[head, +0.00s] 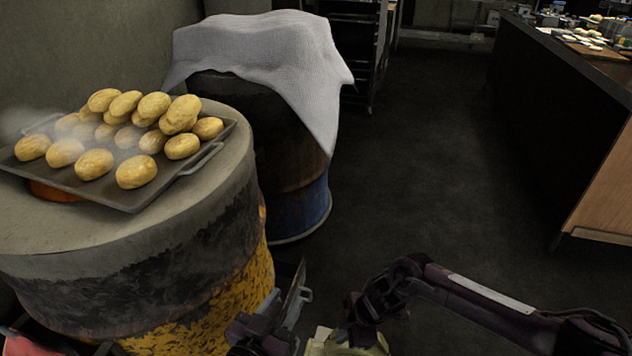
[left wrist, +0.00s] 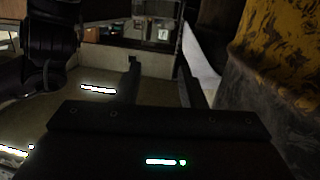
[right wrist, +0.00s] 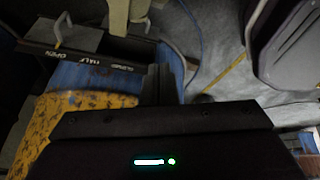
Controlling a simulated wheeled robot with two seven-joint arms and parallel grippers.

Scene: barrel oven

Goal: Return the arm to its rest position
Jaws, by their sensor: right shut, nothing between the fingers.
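My right arm (head: 480,295) comes in from the right in the head view and bends down near the bottom middle. My right gripper (right wrist: 160,80) is shut and empty in the right wrist view, in front of a yellow and blue barrel surface (right wrist: 85,105). My left gripper (left wrist: 160,80) is open in the left wrist view, its two fingers apart with nothing between them. The yellow, sooty barrel side (left wrist: 285,40) is to its right. In the head view dark gripper parts show at the bottom, right of the barrel oven (head: 190,265); their jaws are hard to read.
A dark tray (head: 130,200) of steaming golden buns (head: 135,172) sits on the barrel top. Behind it stands a blue-based barrel (head: 300,210) under a white cloth (head: 255,50). A counter (head: 560,120) stands at right. The dark floor (head: 430,160) between is clear.

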